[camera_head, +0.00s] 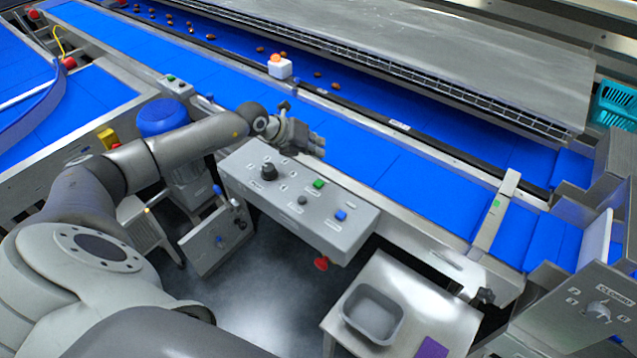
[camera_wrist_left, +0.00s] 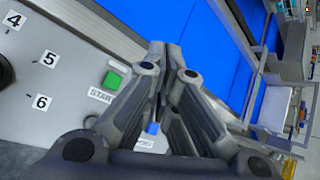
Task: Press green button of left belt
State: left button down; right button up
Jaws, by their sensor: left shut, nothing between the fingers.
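The green button (camera_head: 319,183) sits on a grey control box (camera_head: 300,222) in front of the blue belt (camera_head: 400,185). In the left wrist view the green button (camera_wrist_left: 113,80) is left of the fingers, beside a START label. My left gripper (camera_head: 318,146) is shut and empty. In the head view it is over the box's far edge by the belt, just beyond the green button. In the left wrist view its fingertips (camera_wrist_left: 166,46) are together and apart from the button. My right gripper is not in view.
A blue button (camera_head: 341,215), a black knob (camera_head: 269,171) and a red knob (camera_head: 321,263) are on the same box. A grey tray (camera_head: 373,313) stands on a side table. Dates (camera_head: 260,49) and a white box with an orange top (camera_head: 279,67) are farther back.

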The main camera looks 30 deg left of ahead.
pick_arm(q)
jog(key=b, duration=0.6)
send_over(316, 181)
notch_tip(316, 181, down, 8)
jog(key=shift+w+r, duration=0.15)
jog(key=shift+r, duration=0.1)
jog(key=shift+f, duration=0.55)
dwell(0.3)
jog(key=shift+f+b, duration=0.35)
jog(key=shift+f, duration=0.1)
jog(key=shift+f+b, duration=0.3)
jog(key=shift+f, duration=0.2)
dwell(0.6)
jog(key=shift+r, duration=0.15)
jog(key=shift+r+p, duration=0.75)
jog(key=shift+p, duration=0.1)
